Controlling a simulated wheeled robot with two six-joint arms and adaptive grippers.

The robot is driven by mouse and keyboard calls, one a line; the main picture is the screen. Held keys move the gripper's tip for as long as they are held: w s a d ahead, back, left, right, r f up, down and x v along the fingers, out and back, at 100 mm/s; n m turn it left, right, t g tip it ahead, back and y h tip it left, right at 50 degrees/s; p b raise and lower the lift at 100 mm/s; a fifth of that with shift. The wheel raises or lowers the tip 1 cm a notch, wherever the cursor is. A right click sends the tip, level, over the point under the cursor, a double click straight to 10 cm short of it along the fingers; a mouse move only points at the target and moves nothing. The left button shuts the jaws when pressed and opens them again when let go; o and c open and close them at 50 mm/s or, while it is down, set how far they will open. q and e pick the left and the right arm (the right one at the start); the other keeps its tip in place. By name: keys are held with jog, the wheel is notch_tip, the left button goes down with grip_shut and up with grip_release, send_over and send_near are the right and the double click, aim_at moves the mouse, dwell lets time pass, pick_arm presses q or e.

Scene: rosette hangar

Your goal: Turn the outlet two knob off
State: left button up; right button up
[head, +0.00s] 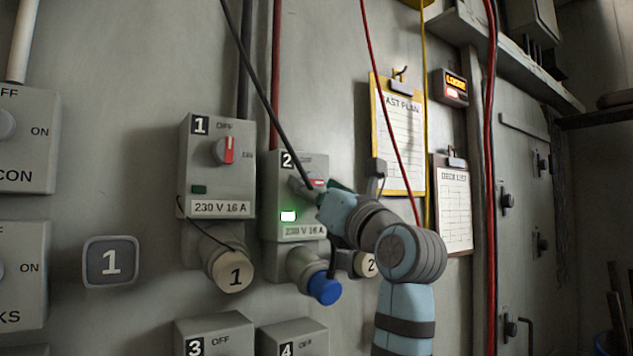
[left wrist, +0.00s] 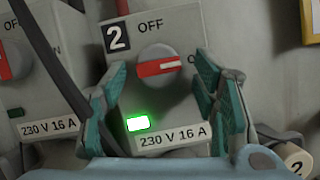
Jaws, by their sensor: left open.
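Outlet two is a grey box (head: 296,162) marked 2 on the wall, with a 230 V 16 A label. Its round grey knob (left wrist: 158,80) has a red bar lying nearly level, its pale-marked end toward ON at the right. The green lamp (head: 288,216) is lit, and it also shows in the left wrist view (left wrist: 138,124). My left gripper (left wrist: 161,65) is open, its teal fingers either side of the knob, with visible gaps; I cannot tell how far it stands off. In the head view, the gripper (head: 322,190) partly hides the knob. My right gripper is not in view.
Outlet one (head: 200,150) is at the left, its red bar upright and lamp dark. A blue plug (head: 324,287) sits below outlet two. A black cable (head: 262,85) crosses down in front of outlet two. A red cable (head: 385,95) hangs near my arm. Clipboards (head: 398,160) hang right.

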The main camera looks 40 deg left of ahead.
pick_arm(q)
jog(key=shift+s+d+r, duration=0.1)
jog(key=shift+d, duration=0.05)
jog(key=c, duration=1.2)
jog(key=shift+o, duration=0.2)
jog(key=shift+r+n+g+p, duration=0.15)
jog(key=shift+n+g+p, duration=0.35)
jog(key=shift+n+p, duration=0.65)
jog(key=n+g+p, duration=0.2)
jog(key=n+p, duration=0.1)
jog(key=n+g+p, duration=0.2)
jog(key=n, duration=0.2)
jog(key=w+n+g+p, duration=0.1)
jog(key=n+p, duration=0.2)
jog(key=n, duration=0.1)
jog(key=shift+d+r+n+g+y+p, duration=0.1)
jog(key=shift+r+n+g+y+p, duration=0.1)
jog(key=shift+n+g+y+p, duration=0.15)
jog(key=shift+n+g+p, duration=0.6)
jog(key=shift+n+g, duration=0.05)
jog(key=shift+n, duration=0.45)
jog(key=shift+w+n+g+h, duration=0.1)
jog(key=shift+n+g+h, duration=0.4)
jog(key=shift+n, duration=0.6)
jog(key=n+h, duration=0.1)
jog(key=n, duration=0.4)
jog(key=shift+r+g+h, duration=0.1)
jog(key=shift+g+h, duration=0.2)
jog(key=shift+h, duration=0.05)
jog(key=shift+n, duration=0.3)
